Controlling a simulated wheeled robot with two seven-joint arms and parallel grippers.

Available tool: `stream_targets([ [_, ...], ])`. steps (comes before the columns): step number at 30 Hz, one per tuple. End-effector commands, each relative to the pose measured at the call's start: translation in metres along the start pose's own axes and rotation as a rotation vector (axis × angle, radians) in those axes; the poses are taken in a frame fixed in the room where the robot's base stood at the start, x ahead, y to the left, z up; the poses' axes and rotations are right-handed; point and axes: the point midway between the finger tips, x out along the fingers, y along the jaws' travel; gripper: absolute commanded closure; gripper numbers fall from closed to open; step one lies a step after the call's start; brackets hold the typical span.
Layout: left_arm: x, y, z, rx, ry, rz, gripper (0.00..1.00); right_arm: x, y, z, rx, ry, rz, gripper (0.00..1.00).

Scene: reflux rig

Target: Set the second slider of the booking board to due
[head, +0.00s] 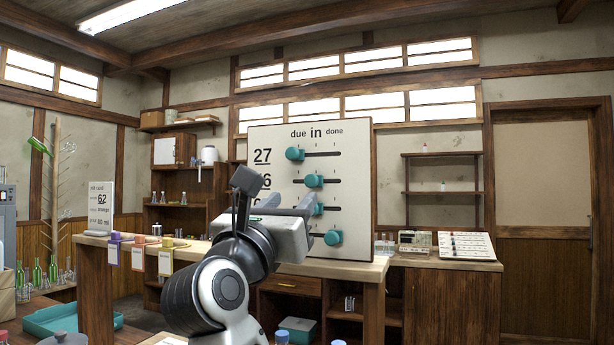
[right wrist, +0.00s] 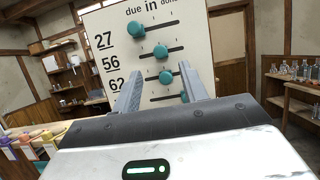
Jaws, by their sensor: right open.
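The booking board (head: 275,140) stands upright on the bench, with headings due, in and done and several rows of teal sliders. The second slider (head: 313,181) is near the middle of its slot, roughly under in. It also shows in the right wrist view (right wrist: 160,52), just beyond my fingertips. The first slider (head: 294,154) is at the left, due end. My right gripper (head: 289,203) is open in front of the board; in the right wrist view its fingers (right wrist: 161,70) frame the third slider (right wrist: 165,77), with no visible contact. My left gripper is not in view.
The third slider is partly hidden by my gripper in the head view, and the fourth slider (head: 333,238) sits below it. A white panel (head: 466,246) and a small rack (head: 415,242) lie right of the board. Coloured tags (head: 138,255) hang along the bench at left.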

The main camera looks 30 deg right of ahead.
Motion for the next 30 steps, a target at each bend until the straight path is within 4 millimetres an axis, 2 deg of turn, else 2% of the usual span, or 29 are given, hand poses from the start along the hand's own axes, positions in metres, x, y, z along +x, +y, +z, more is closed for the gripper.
stream_targets([
  [1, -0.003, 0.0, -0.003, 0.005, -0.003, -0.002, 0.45, 0.014, -0.002, 0.003, -0.003, -0.001, -0.005, 0.57],
  [6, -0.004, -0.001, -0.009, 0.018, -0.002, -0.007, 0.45, 0.049, -0.001, 0.003, -0.004, -0.001, -0.004, 0.57],
  [12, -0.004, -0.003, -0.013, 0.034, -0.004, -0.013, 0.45, 0.077, -0.001, 0.001, -0.002, 0.0, -0.002, 0.57],
  [17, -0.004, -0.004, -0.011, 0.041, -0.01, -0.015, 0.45, 0.086, 0.0, 0.0, -0.001, 0.001, 0.0, 0.57],
  [25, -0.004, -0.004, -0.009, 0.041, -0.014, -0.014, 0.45, 0.087, 0.0, -0.001, 0.0, 0.001, 0.0, 0.57],
  [26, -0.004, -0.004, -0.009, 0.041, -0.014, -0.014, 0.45, 0.087, 0.0, -0.001, 0.0, 0.001, 0.0, 0.6],
  [30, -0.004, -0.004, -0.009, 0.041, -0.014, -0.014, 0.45, 0.087, 0.0, -0.001, 0.0, 0.001, 0.0, 0.99],
])
